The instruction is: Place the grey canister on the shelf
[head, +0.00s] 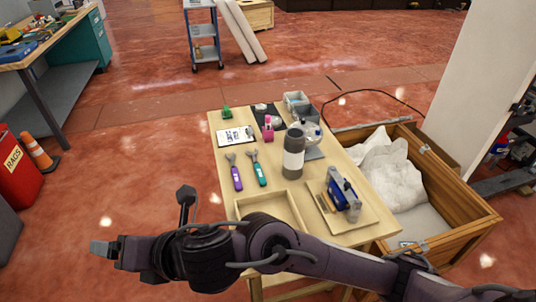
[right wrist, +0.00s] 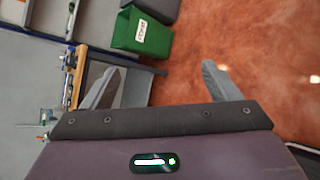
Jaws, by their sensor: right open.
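A grey canister (head: 293,157) with a white band stands upright on the wooden table, right of the middle of the tabletop. My right arm crosses the front of the head view from the right. Its gripper (head: 106,248) is at the far left, over the floor and well away from the canister. In the right wrist view my right gripper (right wrist: 160,70) is open and empty, with its two fingers wide apart. My left gripper is not in view. I cannot tell which structure is the task's shelf.
The table (head: 207,148) holds a purple-handled tool (head: 236,175), a teal-handled tool (head: 258,170), a clipboard (head: 236,136) and a blue device (head: 343,192) on a tray. A wooden crate (head: 465,210) with white sacks stands right. A red bin (head: 15,170) and traffic cone (head: 38,151) stand left.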

